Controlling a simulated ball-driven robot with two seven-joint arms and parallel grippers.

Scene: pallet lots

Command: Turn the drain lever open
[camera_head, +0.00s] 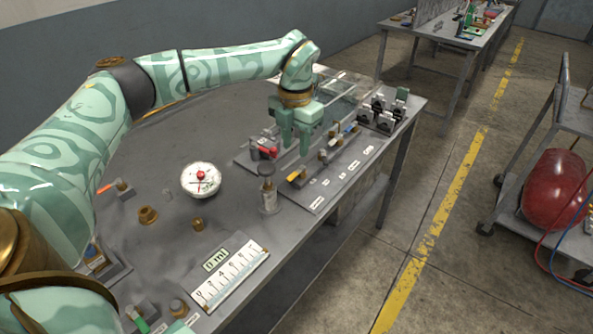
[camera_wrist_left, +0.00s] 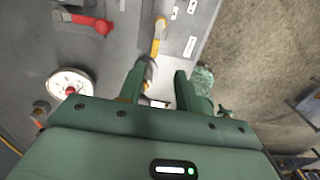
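Small levers sit on grey plates on the bench; their labels are too small to read, so I cannot tell which is the drain lever. One has a red handle (camera_head: 268,152), also at the upper left of the left wrist view (camera_wrist_left: 102,26). One has a yellow-orange handle (camera_head: 296,175), which lies beyond my fingertips in the left wrist view (camera_wrist_left: 157,45). My left gripper (camera_head: 295,148) points down over the plates, its two fingers apart. In the left wrist view the left gripper (camera_wrist_left: 161,70) shows a gap with nothing clearly held. My right gripper is not visible.
A white round gauge (camera_head: 201,180) and a grey-topped cylinder (camera_head: 267,188) stand left of the plates. A white scale panel (camera_head: 230,280) lies nearer. Black clips (camera_head: 381,112) stand at the far right corner. A red tank (camera_head: 555,188) is on a cart beyond open floor.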

